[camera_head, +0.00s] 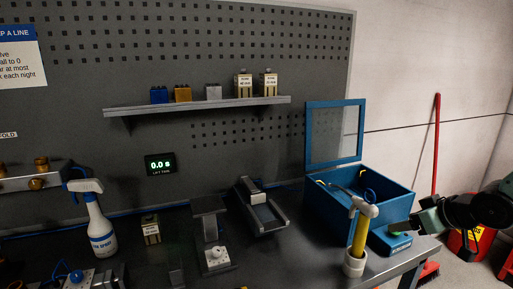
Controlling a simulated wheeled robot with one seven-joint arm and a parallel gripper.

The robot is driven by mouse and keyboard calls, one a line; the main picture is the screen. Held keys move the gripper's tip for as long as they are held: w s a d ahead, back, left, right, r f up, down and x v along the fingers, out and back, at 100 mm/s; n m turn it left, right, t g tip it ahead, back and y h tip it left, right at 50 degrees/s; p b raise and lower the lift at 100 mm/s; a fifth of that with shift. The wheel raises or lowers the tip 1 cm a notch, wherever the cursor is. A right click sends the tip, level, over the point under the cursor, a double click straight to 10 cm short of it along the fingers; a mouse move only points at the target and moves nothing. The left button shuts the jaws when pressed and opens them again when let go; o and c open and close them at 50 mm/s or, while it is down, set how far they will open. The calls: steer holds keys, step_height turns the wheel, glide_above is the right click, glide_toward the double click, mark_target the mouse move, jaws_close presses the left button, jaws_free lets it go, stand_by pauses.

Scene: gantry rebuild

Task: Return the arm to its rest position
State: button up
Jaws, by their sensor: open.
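My arm (487,209), black with a dark green end, reaches in from the right edge. My gripper (419,217) is the dark green end, pointing left beyond the blue box's right side. It is open; its fingers are small and dark, and I make out nothing held between them. It appears in front of or above a small blue unit with a green button (392,240). The rest of the arm is out of view.
An open blue box (375,205) with a raised framed lid stands left of my gripper. A red bucket (470,243) is on the floor behind. A spray bottle (100,230) stands left.

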steer(key=s+a+r+n+g+h, duration=0.1)
steer(key=s+a+g, duration=0.1)
steer(key=s+a, duration=0.45)
steer(key=s+a+n+g+h, duration=0.1)
steer(key=s+a+g, duration=0.25)
steer(key=a, duration=0.65)
steer(key=s+a+r+g, duration=0.1)
steer(key=s+a, duration=0.3)
steer(key=s, duration=0.5)
steer(key=s+a+r+n+g+h, duration=0.1)
steer(key=s+a, duration=0.3)
steer(key=s, duration=0.6)
steer(key=shift+s+a+r+g, duration=0.15)
steer(key=shift+s+r+g, duration=0.05)
steer(key=shift+r+g, duration=0.55)
steer(key=shift+r, duration=0.1)
